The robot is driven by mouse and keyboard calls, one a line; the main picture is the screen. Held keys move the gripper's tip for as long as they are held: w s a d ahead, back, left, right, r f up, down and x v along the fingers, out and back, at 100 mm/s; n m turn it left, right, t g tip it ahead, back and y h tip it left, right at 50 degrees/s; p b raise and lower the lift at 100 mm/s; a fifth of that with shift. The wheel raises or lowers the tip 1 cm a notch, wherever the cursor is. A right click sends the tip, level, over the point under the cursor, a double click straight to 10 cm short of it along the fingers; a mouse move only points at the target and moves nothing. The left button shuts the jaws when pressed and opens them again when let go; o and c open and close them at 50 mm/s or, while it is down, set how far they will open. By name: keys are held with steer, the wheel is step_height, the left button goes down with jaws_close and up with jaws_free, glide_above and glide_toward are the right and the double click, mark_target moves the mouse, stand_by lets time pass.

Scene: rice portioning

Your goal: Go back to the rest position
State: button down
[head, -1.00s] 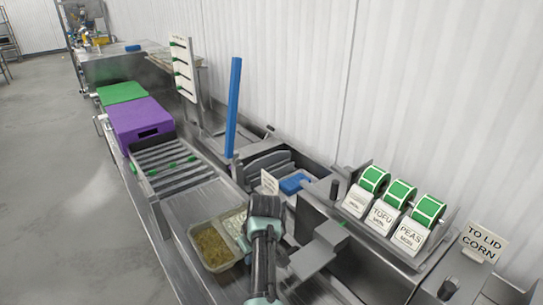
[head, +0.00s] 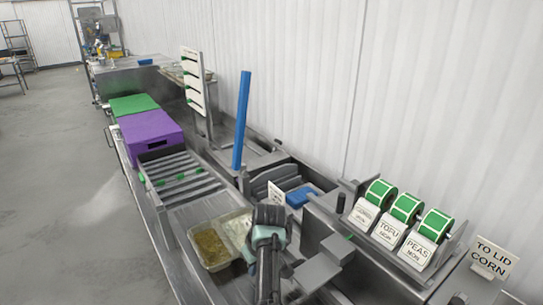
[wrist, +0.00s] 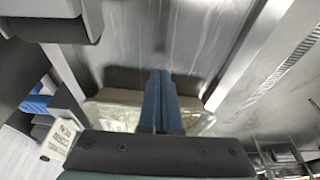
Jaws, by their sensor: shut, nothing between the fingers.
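My arm reaches into the head view from the bottom. My gripper's fingers are hidden there behind my wrist. In the wrist view my gripper (wrist: 161,74) shows as two dark blue fingers pressed together, with nothing between them. Below the fingers is a clear-rimmed tray (wrist: 204,122), partly hidden by them. In the head view this tray (head: 212,267) lies on the steel counter, left of my wrist. One compartment holds brownish-green food (head: 210,246) and the other holds something pale (head: 238,226). I cannot tell how far the fingers are above the tray.
A slatted rack (head: 178,174), a purple box (head: 150,132) and a green box (head: 133,105) line the counter beyond the tray. A blue post (head: 241,120) stands near the wall. Label rolls (head: 408,208) and a "To lid corn" sign (head: 491,258) are at right. Open floor lies left.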

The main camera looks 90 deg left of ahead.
steer(key=b+v, duration=0.1)
steer(key=v, duration=0.9)
steer(key=shift+b, duration=0.35)
steer(key=shift+a, duration=0.15)
